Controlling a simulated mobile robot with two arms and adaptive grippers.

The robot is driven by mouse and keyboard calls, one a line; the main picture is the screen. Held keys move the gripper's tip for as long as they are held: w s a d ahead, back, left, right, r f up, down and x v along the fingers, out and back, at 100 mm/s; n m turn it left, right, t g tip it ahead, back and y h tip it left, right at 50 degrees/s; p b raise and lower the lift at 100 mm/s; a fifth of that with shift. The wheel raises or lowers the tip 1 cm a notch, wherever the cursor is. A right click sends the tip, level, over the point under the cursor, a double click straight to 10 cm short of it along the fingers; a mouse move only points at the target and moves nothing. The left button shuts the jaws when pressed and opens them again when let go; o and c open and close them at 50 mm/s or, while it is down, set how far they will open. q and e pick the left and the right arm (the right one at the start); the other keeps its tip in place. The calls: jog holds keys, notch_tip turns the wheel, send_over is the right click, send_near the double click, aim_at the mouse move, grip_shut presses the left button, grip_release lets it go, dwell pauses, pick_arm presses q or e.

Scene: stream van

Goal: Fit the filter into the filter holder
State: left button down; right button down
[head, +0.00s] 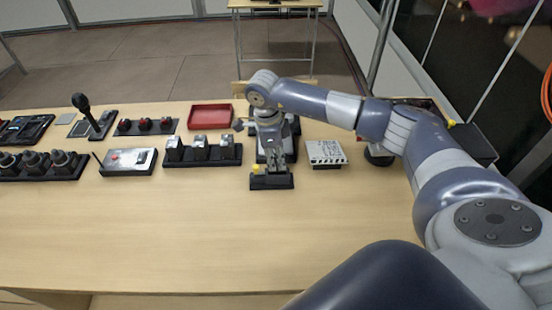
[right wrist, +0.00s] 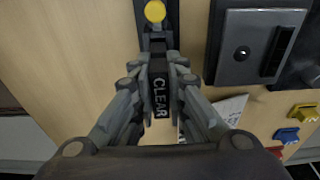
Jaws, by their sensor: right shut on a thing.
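My right gripper (head: 273,168) points straight down at the middle of the table, over a low black holder (head: 271,182) with a yellow knob (head: 257,168) on its left end. In the right wrist view, its two fingers (right wrist: 160,68) are closed on a narrow dark filter (right wrist: 160,98) marked "CLEAR". The yellow knob (right wrist: 155,11) shows just beyond the fingertips on the black holder (right wrist: 143,25). The fingers cover the lower part of the filter, so I cannot tell whether it sits in the holder or just above it. My left gripper is out of view.
A white box with dark markings (head: 326,153) stands right of the holder. A black rack with several switch-like blocks (head: 203,150), a red tray (head: 210,117) and a silver box (head: 128,161) lie to the left. The front of the table (head: 180,230) is clear.

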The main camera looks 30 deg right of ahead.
jog(key=shift+f+b, duration=0.95)
jog(key=shift+f, duration=0.3)
jog(key=c, duration=1.5)
grip_release()
jog(key=shift+c, duration=0.2)
jog(key=shift+r, duration=0.1)
jog(key=r, duration=0.8)
jog(key=a+r, duration=0.1)
jog(key=r, duration=0.2)
jog(key=shift+w+a+r, duration=0.1)
jog(key=shift+w+r, duration=0.3)
